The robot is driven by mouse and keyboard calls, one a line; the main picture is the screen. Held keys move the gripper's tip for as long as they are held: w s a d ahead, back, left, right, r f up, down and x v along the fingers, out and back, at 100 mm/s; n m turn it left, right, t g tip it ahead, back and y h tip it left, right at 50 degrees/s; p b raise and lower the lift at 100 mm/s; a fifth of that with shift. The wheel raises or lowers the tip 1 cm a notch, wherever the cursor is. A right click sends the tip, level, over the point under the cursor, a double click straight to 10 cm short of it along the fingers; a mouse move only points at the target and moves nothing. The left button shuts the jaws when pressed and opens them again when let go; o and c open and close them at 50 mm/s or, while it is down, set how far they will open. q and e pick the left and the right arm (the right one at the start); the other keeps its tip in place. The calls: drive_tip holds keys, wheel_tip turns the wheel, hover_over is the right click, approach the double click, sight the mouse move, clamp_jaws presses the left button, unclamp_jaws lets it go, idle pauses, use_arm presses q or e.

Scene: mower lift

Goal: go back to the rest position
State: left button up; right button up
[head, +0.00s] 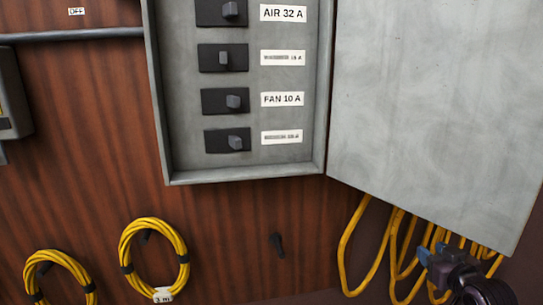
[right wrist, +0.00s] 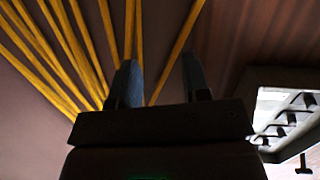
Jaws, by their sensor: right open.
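My right gripper (head: 430,255) is at the lower right of the head view, below the open door of the grey breaker box and in front of hanging yellow cables. Its two bluish fingers stand apart in the right wrist view (right wrist: 160,78), with nothing seen between them but background wall and a cable behind. Whether it touches any cable cannot be told. My left gripper is not in view.
The breaker box (head: 157,110) holds a column of dark switches with labels; its door (head: 435,100) hangs open to the right. Yellow cables (head: 352,235) hang below it. Two coiled yellow cables (head: 126,240) hang at lower left. An empty dark hook (head: 277,245) is between.

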drive_tip(key=s+a+f+g, duration=0.1)
drive_tip(key=s+a+f, duration=0.2)
drive_tip(key=s+f, duration=0.5)
drive_tip(key=s+a+f+g, duration=0.2)
drive_tip(key=s+a+f, duration=0.2)
drive_tip(key=s+f, duration=0.4)
drive_tip(key=s+a+f+g, duration=0.2)
drive_tip(key=s+f, duration=0.6)
drive_tip(key=s, duration=0.9)
drive_tip(key=shift+a+m+h, duration=0.4)
drive_tip(key=shift+a, duration=0.75)
drive_tip(key=shift+w, duration=0.1)
